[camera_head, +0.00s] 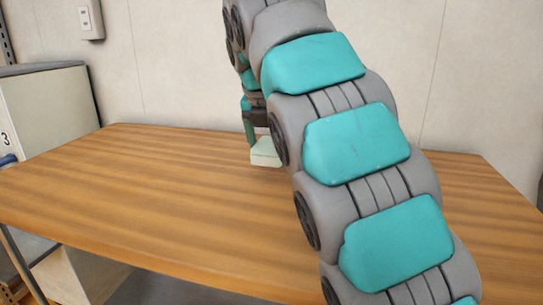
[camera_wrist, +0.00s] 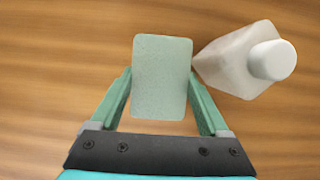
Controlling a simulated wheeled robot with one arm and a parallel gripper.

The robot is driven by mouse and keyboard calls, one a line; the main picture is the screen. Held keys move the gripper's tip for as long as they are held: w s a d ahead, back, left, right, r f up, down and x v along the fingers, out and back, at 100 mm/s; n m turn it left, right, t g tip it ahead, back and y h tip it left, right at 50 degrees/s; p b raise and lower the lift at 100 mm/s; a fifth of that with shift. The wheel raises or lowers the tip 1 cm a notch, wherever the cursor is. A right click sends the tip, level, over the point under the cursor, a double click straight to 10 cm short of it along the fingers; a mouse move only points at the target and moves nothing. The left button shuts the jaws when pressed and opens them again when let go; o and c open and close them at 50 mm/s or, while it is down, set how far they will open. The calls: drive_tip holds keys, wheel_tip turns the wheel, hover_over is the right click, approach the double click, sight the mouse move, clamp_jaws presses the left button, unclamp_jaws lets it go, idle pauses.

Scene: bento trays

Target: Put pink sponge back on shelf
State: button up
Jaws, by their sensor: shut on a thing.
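No pink sponge shows in either view. A pale green, sponge-like block (camera_wrist: 162,78) sits between the fingers of my gripper (camera_wrist: 161,88) in the wrist view, with a finger against each side. My gripper is shut on it. In the head view, the pale block (camera_head: 265,153) shows below my gripper (camera_head: 254,138), over the table's far middle part. My arm hides part of both there. I cannot tell whether the block touches the table. No shelf is clearly seen.
A whitish bottle with a white cap (camera_wrist: 272,60) stands close to the block's right side in the wrist view. The wooden table (camera_head: 130,200) is clear on its left half. A grey cabinet marked 3 (camera_head: 50,105) stands beyond its left edge. A wall is behind.

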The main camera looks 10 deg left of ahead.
drive_tip(key=shift+w, duration=0.3)
drive_tip(key=shift+f, duration=1.75)
drive_tip(key=shift+f, duration=0.1)
drive_tip(key=o, duration=1)
drive_tip(key=shift+o, duration=0.2)
